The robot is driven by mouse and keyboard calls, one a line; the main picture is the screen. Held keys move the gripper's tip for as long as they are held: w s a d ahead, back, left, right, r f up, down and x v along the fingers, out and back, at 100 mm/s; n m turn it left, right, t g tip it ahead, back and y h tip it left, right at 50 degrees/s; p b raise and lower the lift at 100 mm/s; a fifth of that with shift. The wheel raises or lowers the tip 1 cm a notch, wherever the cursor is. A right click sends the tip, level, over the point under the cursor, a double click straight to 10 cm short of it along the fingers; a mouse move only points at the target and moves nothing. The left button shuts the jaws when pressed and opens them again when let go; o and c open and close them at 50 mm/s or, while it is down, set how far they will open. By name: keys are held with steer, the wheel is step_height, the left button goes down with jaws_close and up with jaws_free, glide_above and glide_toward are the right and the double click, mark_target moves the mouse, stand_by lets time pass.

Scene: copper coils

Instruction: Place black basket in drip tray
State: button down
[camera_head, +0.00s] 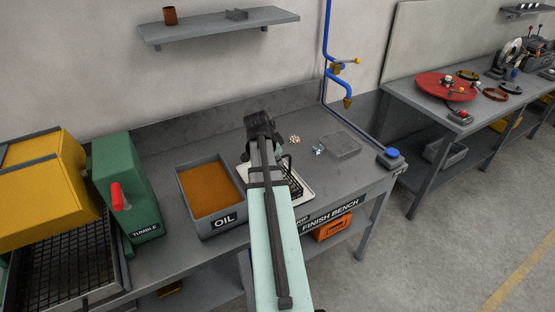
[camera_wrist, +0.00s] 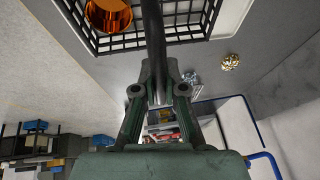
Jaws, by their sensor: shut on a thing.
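The black basket (camera_head: 295,188) is an open wire-mesh basket, partly hidden behind my arm in the head view. In the wrist view the basket (camera_wrist: 185,36) fills the top, with a shiny copper piece (camera_wrist: 108,14) inside. My gripper (camera_wrist: 157,72) is shut on the basket's dark upright handle. In the head view its fingertips are hidden by my arm. The white drip tray (camera_head: 306,197) shows around and under the basket, and its pale surface (camera_wrist: 228,16) also shows beside it in the wrist view. I cannot tell whether the basket touches the tray.
A grey OIL bin (camera_head: 224,208) with brown liquid stands left of the tray. A green TUMBLE machine (camera_head: 127,190) is farther left. Small gold pieces (camera_head: 295,139) and a grey mesh tray (camera_head: 340,145) lie behind and to the right. A blue button box (camera_head: 391,158) sits at the bench's right end.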

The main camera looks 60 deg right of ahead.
steer(key=c, duration=1.2)
jaws_free()
steer(key=shift+c, duration=0.2)
steer(key=shift+r, duration=0.15)
steer(key=b+v, duration=0.2)
steer(key=v, duration=0.9)
steer(key=shift+a+r+b, duration=0.2)
steer(key=shift+r+b, duration=0.15)
steer(key=shift+b, duration=0.05)
